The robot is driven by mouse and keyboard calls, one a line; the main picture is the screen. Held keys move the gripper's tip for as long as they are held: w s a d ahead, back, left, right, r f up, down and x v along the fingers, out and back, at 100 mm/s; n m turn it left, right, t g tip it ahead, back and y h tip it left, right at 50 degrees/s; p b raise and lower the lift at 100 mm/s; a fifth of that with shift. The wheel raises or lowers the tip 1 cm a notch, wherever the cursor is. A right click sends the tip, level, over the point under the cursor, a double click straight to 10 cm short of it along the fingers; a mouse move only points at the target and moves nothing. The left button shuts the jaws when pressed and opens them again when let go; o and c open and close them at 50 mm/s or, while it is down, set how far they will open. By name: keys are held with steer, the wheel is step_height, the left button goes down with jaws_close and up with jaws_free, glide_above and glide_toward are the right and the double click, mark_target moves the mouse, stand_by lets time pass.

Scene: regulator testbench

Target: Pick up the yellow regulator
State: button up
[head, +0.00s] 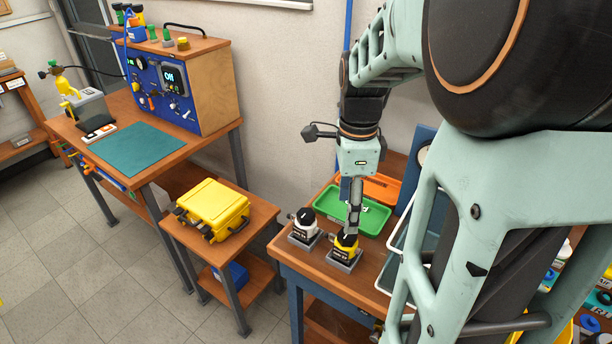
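The yellow regulator (345,248) has a black top and sits in a grey square holder (343,262) near the front of the wooden table at right centre. A white regulator with a black top (303,222) sits in a similar holder (303,238) just to its left. My gripper (352,233) points down from above, its fingertips at the top of the yellow regulator. The fingers overlap each other in this view, so I cannot tell whether they are open, shut or touching it. The far side of the regulator's top is hidden.
Behind the regulators are a green tray (372,220) and an orange tray (383,187). My arm covers the table's right side. A yellow case (212,208) stands on a low table (255,222) to the left. A blue test panel (160,83) stands on the workbench (158,176).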

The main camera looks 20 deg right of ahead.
mark_target(346, 237)
step_height(346, 237, down, 10)
steer(key=shift+s+d+r, duration=0.15)
stand_by(0.3)
jaws_close()
stand_by(0.5)
